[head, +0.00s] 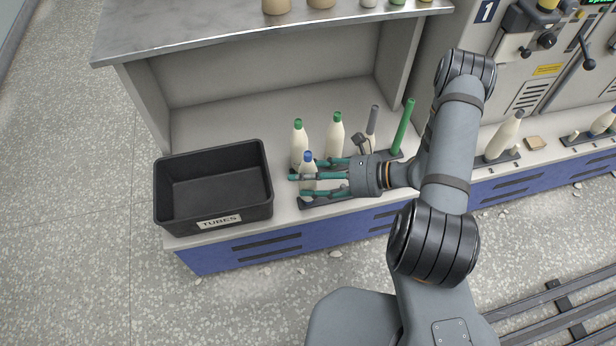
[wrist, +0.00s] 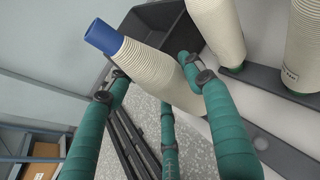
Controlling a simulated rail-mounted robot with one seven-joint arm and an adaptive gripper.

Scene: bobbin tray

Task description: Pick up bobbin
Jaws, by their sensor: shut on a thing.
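The bobbin in my grip is a cream cone of wound yarn with a blue tube tip (head: 308,158); it also shows in the wrist view (wrist: 158,76). My gripper (head: 312,182) reaches in from the right, its teal fingers shut around the bobbin. In the wrist view the fingers (wrist: 160,100) lie on both sides of the yarn, with a third below. In the head view the fingers partly hide the lower bobbin, so I cannot tell whether its base touches the dark holder strip (head: 322,201).
A black bin (head: 160,213) labelled TUBES stands left of the bobbin. Two green-tipped bobbins (head: 299,145) (head: 335,137) stand close behind it. A grey tube (head: 372,120) and a green tube (head: 403,126) stand to the right. A grey shelf (head: 250,35) overhangs the back.

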